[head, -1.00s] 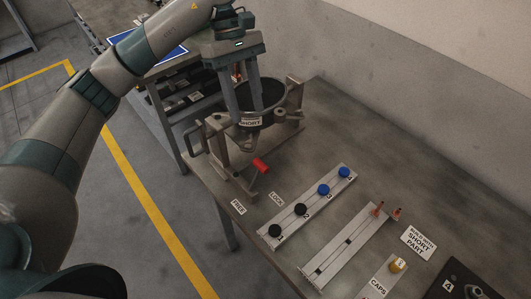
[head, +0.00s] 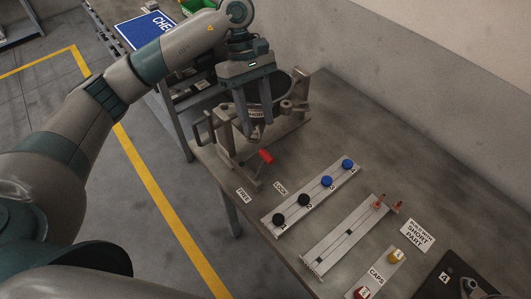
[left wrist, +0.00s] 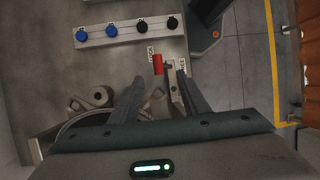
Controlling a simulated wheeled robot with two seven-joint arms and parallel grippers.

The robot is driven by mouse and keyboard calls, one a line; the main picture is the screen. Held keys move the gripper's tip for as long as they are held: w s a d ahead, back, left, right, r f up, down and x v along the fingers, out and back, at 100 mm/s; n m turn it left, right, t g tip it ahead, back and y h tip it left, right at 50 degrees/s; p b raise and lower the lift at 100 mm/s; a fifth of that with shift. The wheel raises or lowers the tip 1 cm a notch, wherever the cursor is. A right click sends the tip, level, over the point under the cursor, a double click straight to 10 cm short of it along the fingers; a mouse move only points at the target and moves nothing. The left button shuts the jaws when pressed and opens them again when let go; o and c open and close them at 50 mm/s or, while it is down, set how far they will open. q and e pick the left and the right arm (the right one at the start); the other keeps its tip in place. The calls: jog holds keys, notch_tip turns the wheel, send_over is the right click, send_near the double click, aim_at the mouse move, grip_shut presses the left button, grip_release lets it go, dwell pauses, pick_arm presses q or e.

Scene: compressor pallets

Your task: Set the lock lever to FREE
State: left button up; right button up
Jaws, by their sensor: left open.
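The lock lever has a red handle (head: 266,157) at the near end of the metal fixture (head: 225,150). In the left wrist view the red handle (left wrist: 158,64) is close to the LOCK label (left wrist: 151,50), with the FREE label (left wrist: 182,65) to its right. In the head view the FREE label (head: 243,195) and LOCK label (head: 280,187) lie on the table before the lever. My left gripper (head: 257,128) is open, fingers down, just above and behind the handle, apparently not touching it. In its wrist view the handle shows between the fingertips (left wrist: 160,78). My right gripper is out of view.
A rail with black and blue knobs (head: 312,197) lies right of the lever. A second rail (head: 345,237), a caps strip (head: 378,272) and a SHORT PART sign (head: 418,236) are farther right. The fixture's ring (head: 286,88) stands behind the gripper. The table's left edge is close to the fixture.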

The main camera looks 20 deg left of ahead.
aim_at(265, 154)
pick_arm(q)
jog(key=p+x, duration=0.4)
jog(key=x, duration=0.6)
jog(key=shift+s, duration=0.1)
jog(key=shift+x, duration=0.85)
